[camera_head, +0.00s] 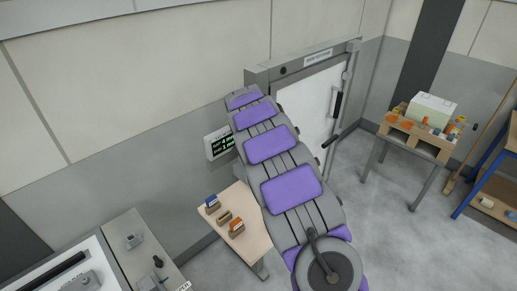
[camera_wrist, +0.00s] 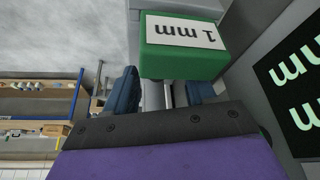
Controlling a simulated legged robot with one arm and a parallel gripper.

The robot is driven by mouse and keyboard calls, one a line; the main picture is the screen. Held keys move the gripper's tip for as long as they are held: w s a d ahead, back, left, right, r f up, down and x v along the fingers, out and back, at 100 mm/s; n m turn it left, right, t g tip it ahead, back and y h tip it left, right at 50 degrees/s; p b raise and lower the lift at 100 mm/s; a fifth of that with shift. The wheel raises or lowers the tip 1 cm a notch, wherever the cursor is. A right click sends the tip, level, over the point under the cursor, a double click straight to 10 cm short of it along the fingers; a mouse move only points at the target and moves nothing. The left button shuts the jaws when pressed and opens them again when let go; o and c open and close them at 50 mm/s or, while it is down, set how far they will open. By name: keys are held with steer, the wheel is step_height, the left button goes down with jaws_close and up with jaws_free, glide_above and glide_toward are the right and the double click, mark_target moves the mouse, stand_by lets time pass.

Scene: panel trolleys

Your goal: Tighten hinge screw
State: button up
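A green block (camera_wrist: 180,62) with a white "1 mm" label fills the top middle of the wrist view. My gripper (camera_wrist: 163,92) has blue-grey fingers on both sides below it and appears shut on this block; its right-hand contact is partly hidden. A grey door frame (camera_head: 256,77) with a white door (camera_head: 308,104) stands against the wall in the head view. My gripper is hidden there behind my purple and grey arm, which reaches toward the frame's left side. I cannot make out the hinge screw in either view.
A wall display (camera_head: 219,142) with green text is just left of my arm; it also shows in the wrist view (camera_wrist: 296,85). A small wooden table (camera_head: 248,252) holds blue, tan and orange blocks. A cluttered bench (camera_head: 424,146) stands at right. Floor between is clear.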

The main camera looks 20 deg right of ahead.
steer(key=shift+o, duration=0.8)
steer(key=v, duration=1.7)
steer(key=shift+a+r, duration=0.15)
steer(key=shift+a, duration=0.05)
steer(key=s+a+f+n+g+y+b, duration=0.1)
steer(key=s+a+f+n+b, duration=0.1)
steer(key=s, duration=1.3)
steer(key=s+a+f+n+g+y+b, duration=0.1)
steer(key=s+a+f, duration=0.5)
steer(key=s, duration=1)
steer(key=s+a+f+n+g+y+b, duration=0.1)
steer(key=s+a+f+n+b, duration=0.3)
steer(key=s, duration=1.2)
step_height(320, 180, down, 5)
steer(key=n+g, duration=0.1)
steer(key=n, duration=0.2)
steer(key=shift+a+f+g+b, duration=0.25)
steer(key=shift+a+g+b, duration=0.05)
steer(key=shift+b, duration=0.05)
